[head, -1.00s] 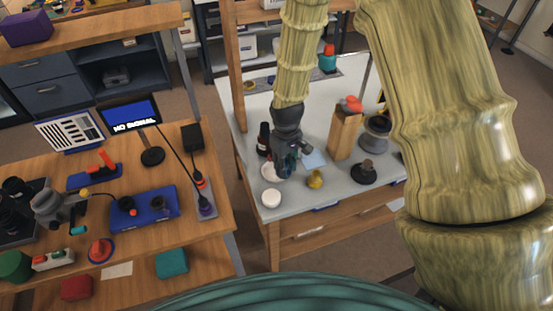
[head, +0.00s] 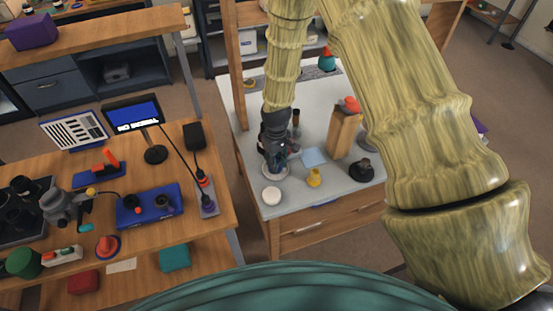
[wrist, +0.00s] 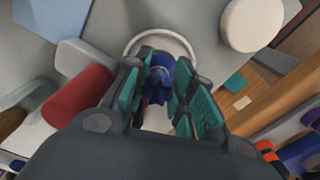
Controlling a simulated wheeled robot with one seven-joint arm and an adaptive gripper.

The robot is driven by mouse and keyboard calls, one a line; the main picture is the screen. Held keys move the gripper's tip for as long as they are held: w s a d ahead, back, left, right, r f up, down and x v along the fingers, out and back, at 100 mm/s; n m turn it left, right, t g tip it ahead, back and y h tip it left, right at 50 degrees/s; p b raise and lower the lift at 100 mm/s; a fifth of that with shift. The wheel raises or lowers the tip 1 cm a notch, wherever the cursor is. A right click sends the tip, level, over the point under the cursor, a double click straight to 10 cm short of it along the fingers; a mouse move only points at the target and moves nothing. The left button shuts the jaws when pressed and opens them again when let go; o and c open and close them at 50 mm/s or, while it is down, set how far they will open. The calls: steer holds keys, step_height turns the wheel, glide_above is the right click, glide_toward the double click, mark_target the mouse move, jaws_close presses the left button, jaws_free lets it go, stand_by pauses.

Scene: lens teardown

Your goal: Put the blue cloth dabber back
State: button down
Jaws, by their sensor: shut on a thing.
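The blue cloth dabber (wrist: 158,80) shows between the teal finger pads of my gripper (wrist: 164,98) in the wrist view, and the fingers are shut on it. A pale part shows just below the blue in that view. A white round dish (wrist: 137,43) with a raised rim lies just beyond the fingertips, under the dabber. In the head view my gripper (head: 275,160) points down over this dish (head: 275,182) near the left front of the white table. My gripper hides most of the dabber there. I cannot tell whether the dabber touches the dish.
A white round lid (head: 271,196) lies in front of the dish. A dark bottle (head: 296,118) is behind my gripper. The wooden bench (head: 215,232) is left, across a gap.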

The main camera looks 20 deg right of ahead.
mark_target(277, 160)
steer(key=shift+f, duration=0.1)
steer(key=c, duration=1.2)
jaws_free()
step_height(277, 160, up, 12)
steer(key=b, duration=0.4)
